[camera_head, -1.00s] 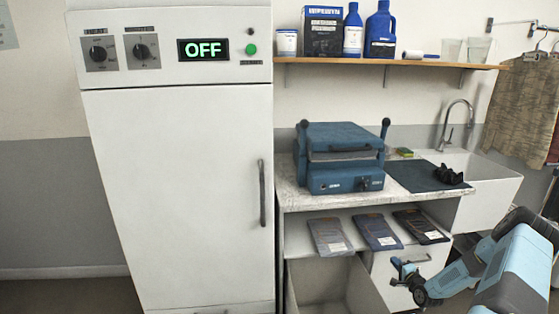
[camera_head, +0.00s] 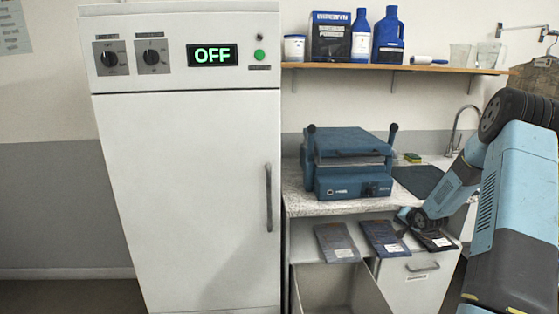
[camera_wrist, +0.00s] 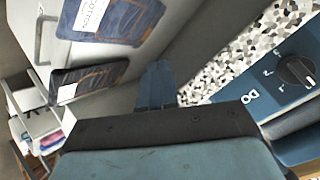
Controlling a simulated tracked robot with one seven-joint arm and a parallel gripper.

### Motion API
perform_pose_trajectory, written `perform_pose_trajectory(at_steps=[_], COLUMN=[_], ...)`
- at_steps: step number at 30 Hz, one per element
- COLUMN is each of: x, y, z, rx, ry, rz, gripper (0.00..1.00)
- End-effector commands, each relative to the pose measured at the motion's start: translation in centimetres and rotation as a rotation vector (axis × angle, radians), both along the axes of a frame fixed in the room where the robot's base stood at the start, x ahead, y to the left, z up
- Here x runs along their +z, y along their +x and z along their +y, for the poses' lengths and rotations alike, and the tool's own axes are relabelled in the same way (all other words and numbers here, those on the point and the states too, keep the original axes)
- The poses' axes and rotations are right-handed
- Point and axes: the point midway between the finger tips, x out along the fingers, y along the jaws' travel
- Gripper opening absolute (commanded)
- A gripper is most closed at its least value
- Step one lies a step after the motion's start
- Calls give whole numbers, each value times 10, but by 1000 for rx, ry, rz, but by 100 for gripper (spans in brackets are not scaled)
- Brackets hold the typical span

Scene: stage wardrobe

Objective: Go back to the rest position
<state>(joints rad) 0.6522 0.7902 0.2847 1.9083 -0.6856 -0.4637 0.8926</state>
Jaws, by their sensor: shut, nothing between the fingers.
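My gripper (camera_head: 402,231) is in front of the shelf under the counter, close to the folded dark garments, in the head view. My blue arm reaches in from the right and covers part of the sink area. In the wrist view the two blue fingers of my gripper (camera_wrist: 157,75) are together, with nothing between them. The speckled counter edge (camera_wrist: 245,55) and the blue press (camera_wrist: 285,85) lie to their right. Folded jeans (camera_wrist: 115,18) lie to their upper left.
A tall white cabinet (camera_head: 190,190) with an OFF display stands on the left. The blue press (camera_head: 345,160) sits on the counter. Folded garments (camera_head: 337,242) lie on the shelf, above an open bin (camera_head: 330,290). A wooden wall shelf (camera_head: 430,69) holds bottles and jars.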

Motion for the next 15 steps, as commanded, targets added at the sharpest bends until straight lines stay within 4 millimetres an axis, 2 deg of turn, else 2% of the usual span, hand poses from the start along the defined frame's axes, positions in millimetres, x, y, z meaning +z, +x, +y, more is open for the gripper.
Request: perform_pose_trajectory(at_steps=[1,8,15], x=[17,79,145], y=[-1,-19,-51], z=[6,28,55], rx=[8,35,61], ry=[-30,-165,-293], rz=[9,74,139], gripper=[0,0,0])
